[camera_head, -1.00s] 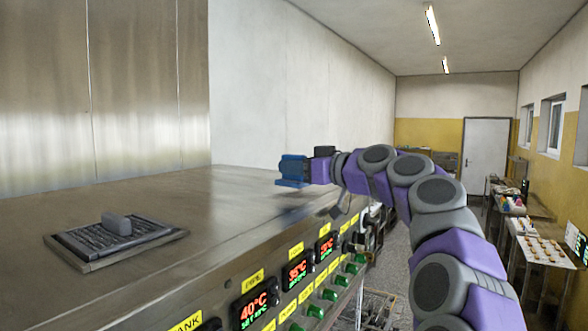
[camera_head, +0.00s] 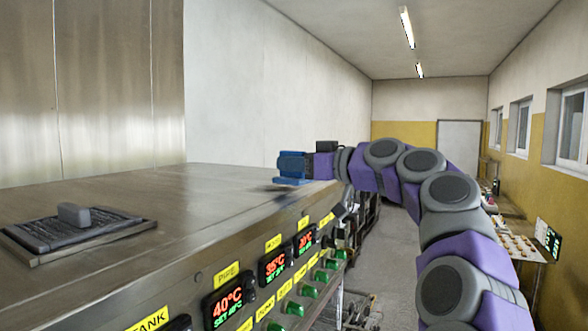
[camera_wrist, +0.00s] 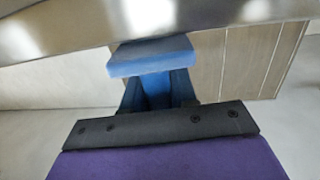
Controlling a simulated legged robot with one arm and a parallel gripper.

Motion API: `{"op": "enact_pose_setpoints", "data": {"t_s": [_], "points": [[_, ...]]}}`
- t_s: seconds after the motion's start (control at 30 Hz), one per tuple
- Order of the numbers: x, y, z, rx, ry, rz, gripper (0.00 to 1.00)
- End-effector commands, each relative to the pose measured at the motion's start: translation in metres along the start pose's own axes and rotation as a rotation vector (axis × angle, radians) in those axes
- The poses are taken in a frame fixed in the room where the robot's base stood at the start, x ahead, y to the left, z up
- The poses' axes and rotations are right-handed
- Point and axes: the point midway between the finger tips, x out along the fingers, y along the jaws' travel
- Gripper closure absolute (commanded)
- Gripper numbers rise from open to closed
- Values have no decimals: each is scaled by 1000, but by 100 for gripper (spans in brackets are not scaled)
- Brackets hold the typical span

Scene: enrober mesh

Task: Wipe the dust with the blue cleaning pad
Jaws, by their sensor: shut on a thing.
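My gripper (camera_head: 295,167) is shut on the blue cleaning pad (camera_head: 292,181), above the right end of the steel machine top (camera_head: 180,190). In the wrist view the blue pad (camera_wrist: 152,57) sits across the tips of the blue fingers (camera_wrist: 158,92), close to a steel surface (camera_wrist: 60,30). I cannot tell whether the pad touches it. I cannot make out any dust on the parts of the top that show.
A dark grated plate with a grey handle (camera_head: 74,214) lies on the machine top at left. The front panel has temperature displays (camera_head: 228,302) and green knobs (camera_head: 293,309). A steel cabinet (camera_head: 90,80) stands behind. A bench with small items (camera_head: 518,245) is at far right.

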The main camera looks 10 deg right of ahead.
Motion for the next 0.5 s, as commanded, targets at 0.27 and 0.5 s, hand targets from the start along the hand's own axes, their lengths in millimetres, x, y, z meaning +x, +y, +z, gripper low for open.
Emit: {"op": "enact_pose_setpoints", "data": {"t_s": [0.27, 0.5], "points": [[1, -7, 1, -1, 1, 1, 100], [22, -12, 2, -1, -3, -1, 100]]}}
